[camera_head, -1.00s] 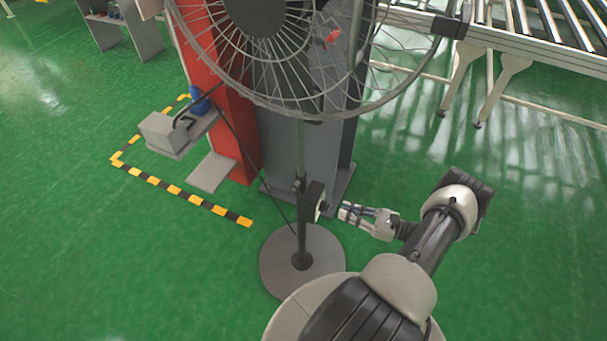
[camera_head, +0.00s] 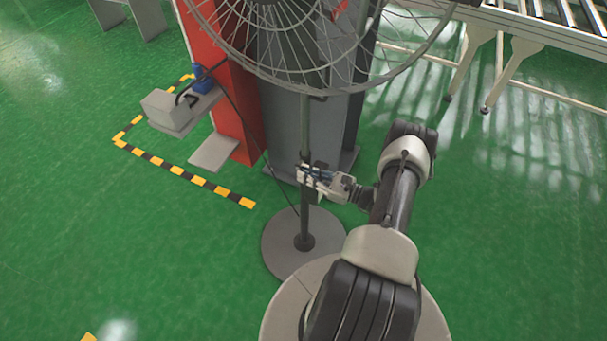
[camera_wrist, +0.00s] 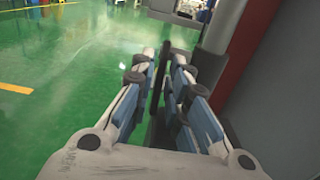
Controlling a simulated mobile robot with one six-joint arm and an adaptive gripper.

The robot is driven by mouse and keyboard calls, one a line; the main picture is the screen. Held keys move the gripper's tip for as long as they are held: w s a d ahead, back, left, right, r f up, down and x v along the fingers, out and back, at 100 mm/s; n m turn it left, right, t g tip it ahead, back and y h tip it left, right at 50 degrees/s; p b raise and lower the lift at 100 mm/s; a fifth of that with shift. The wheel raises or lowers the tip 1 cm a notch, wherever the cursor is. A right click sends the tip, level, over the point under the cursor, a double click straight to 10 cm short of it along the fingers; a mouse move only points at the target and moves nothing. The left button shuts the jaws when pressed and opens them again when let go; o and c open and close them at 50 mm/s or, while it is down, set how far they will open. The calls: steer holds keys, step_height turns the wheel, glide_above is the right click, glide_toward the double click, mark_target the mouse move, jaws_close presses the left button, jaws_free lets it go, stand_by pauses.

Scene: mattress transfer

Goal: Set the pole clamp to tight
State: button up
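The pole clamp (camera_head: 319,166) is a small dark block on the upright stand pole (camera_head: 306,126); my gripper hides most of it in the head view. My gripper (camera_head: 307,178) is at the pole, level with the clamp, reaching in from the right. In the wrist view its blue-padded fingers (camera_wrist: 164,58) stand apart, with a thin dark upright bar (camera_wrist: 157,85) between them. I cannot tell whether the pads touch the bar. A grey upright part (camera_wrist: 213,45), possibly the pole, shows just right of the fingers.
The pole rises from a round grey base (camera_head: 278,243). A red column (camera_head: 232,115) and grey column stand behind. A roller conveyor (camera_head: 550,40) is at upper right. Green floor is free at left and right.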

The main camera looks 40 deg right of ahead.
steer(key=shift+x, duration=0.75)
steer(key=shift+c, duration=0.4)
jaws_close()
